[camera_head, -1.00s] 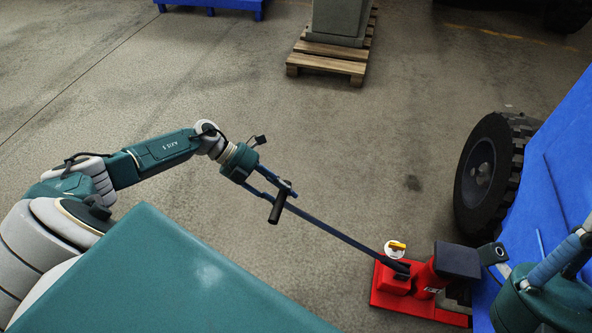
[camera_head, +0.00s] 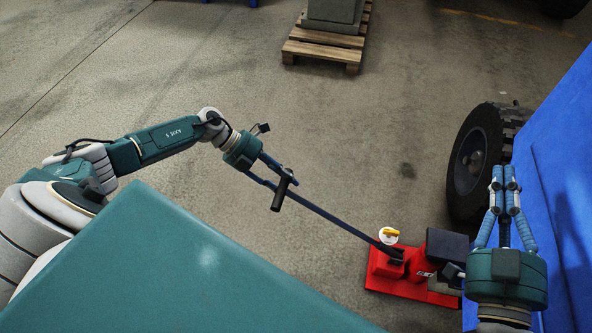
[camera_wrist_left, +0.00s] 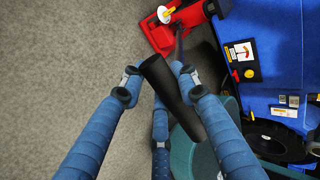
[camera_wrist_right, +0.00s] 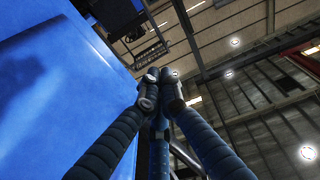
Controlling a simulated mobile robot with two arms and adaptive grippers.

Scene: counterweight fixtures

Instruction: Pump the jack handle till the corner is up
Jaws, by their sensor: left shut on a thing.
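The red jack (camera_head: 396,286) stands on the floor beside the blue machine, with a white disc and yellow lever (camera_head: 389,235) on it. Its dark handle bar (camera_head: 335,222) slopes up to the left and ends in a black crosswise grip (camera_head: 281,194). My left gripper (camera_head: 285,180) is shut on this grip, which also lies between the fingers in the left wrist view (camera_wrist_left: 172,88). My right gripper (camera_head: 504,176) points up in front of the blue machine, fingertips together and empty; it partly hides the jack's right end. The jack's contact with the machine is hidden.
The blue machine (camera_head: 570,150) with a large black tyre (camera_head: 478,160) fills the right side. A concrete block on a wooden pallet (camera_head: 322,52) stands at the back. The concrete floor (camera_head: 200,70) between is clear.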

